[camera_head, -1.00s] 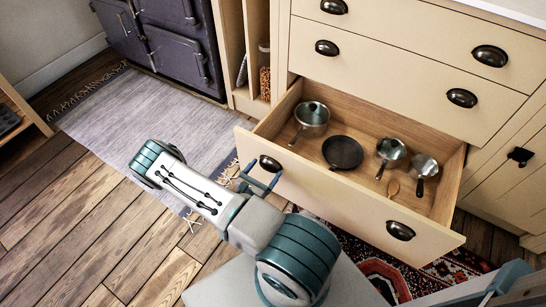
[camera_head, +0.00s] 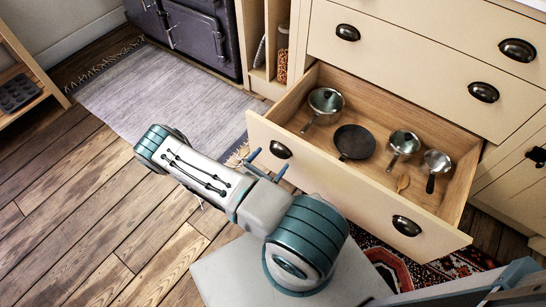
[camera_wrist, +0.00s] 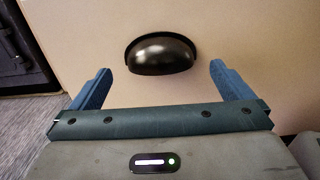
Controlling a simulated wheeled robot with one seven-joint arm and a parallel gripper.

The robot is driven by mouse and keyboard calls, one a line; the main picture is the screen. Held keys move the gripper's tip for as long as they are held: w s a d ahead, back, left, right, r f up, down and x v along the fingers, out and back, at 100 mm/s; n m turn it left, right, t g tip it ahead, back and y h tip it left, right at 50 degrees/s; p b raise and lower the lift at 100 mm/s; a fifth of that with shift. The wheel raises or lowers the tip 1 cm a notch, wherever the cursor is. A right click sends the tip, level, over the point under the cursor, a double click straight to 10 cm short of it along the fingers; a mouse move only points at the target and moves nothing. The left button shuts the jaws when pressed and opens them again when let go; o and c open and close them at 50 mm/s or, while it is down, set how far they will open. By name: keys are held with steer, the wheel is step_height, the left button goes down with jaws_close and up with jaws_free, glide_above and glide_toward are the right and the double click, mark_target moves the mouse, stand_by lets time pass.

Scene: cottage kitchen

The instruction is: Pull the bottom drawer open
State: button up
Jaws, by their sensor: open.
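The bottom drawer (camera_head: 345,195) stands pulled out from the cream cabinet, its inside in full view. My gripper (camera_head: 268,165) is just in front of the left handle. In the wrist view my gripper (camera_wrist: 161,85) is open, with its blue fingers on either side of the dark cup handle (camera_wrist: 161,54), apart from it.
Closed drawers with dark cup handles (camera_head: 483,92) are above the open one. A dark stove (camera_head: 195,28) stands at the back left beside a grey rug (camera_head: 165,90). A red patterned rug (camera_head: 400,270) lies under the drawer front. Wooden floor is clear at left.

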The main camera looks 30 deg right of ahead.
steer(key=p+v, duration=0.1)
steer(key=v, duration=1)
steer(key=shift+a, duration=0.2)
steer(key=shift+r, duration=0.1)
step_height(320, 180, up, 34)
steer(key=m+g+y+p, duration=0.6)
steer(key=m+g+p, duration=0.5)
steer(key=m, duration=0.3)
steer(key=s+a+r+m+t+y+p, duration=0.1)
steer(key=s+r+m+t+y+p, duration=0.1)
steer(key=r, duration=0.9)
steer(key=s+a+r+m+t+y+p, duration=0.1)
steer(key=s+r+m+t+y+p, duration=0.1)
steer(key=r+p, duration=0.5)
steer(key=s+a+r+m+t+y+p, duration=0.1)
steer(key=s+r+m+y+p, duration=0.3)
steer(key=r, duration=1.1)
steer(key=t+y, duration=0.1)
steer(key=y, duration=0.1)
steer(key=shift+a+r+m+t+y, duration=0.2)
steer(key=shift+r+m+t+y, duration=0.1)
steer(key=shift+r+m+t, duration=0.1)
steer(key=shift+c, duration=0.3)
